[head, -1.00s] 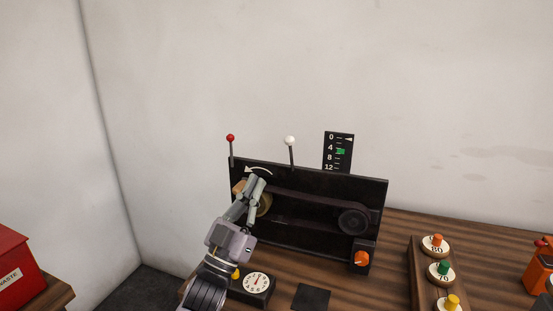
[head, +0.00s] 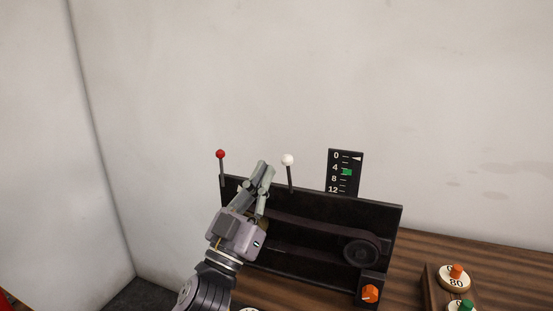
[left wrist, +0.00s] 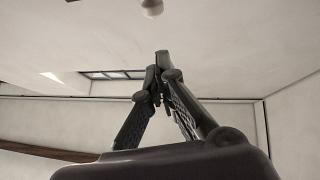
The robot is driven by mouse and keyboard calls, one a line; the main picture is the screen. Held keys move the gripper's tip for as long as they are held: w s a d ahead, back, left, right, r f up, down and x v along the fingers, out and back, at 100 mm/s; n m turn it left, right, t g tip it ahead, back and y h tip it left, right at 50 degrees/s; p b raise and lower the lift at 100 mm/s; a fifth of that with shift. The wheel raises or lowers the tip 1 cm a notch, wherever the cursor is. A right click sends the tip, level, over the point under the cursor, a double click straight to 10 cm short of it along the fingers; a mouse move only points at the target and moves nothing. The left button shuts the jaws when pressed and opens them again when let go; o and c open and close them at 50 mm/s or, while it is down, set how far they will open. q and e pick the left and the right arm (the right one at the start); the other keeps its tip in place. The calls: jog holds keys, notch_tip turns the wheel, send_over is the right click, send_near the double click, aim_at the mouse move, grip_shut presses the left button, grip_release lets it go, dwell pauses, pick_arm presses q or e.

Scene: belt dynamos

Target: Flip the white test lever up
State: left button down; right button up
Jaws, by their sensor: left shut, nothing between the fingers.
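The white test lever (head: 288,161) is a white ball on a thin dark rod, standing up from the top edge of the black dynamo panel (head: 340,215). Its ball also shows at the top of the left wrist view (left wrist: 152,8). My left gripper (head: 266,166) is shut and empty, in front of the panel's top edge, a little left of the white lever and apart from it. Its closed fingers show in the left wrist view (left wrist: 160,58). My gripper hides part of the panel and the left pulley. My right gripper does not show.
A red-balled lever (head: 220,155) stands left of my gripper. A scale card (head: 345,172) with a green marker rises right of the white lever. An orange knob (head: 370,293) sits at the panel's lower right. Numbered weights (head: 456,281) stand farther right.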

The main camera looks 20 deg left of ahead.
aim_at(289, 177)
pick_arm(q)
jog(key=shift+g+y, duration=0.3)
jog(key=shift+g, duration=0.1)
jog(key=w+p, duration=0.2)
jog(key=w, duration=0.1)
jog(key=w+d+p, duration=0.1)
jog(key=w+p, duration=0.1)
jog(key=shift+w+r, duration=0.25)
jog(key=shift+r, duration=0.05)
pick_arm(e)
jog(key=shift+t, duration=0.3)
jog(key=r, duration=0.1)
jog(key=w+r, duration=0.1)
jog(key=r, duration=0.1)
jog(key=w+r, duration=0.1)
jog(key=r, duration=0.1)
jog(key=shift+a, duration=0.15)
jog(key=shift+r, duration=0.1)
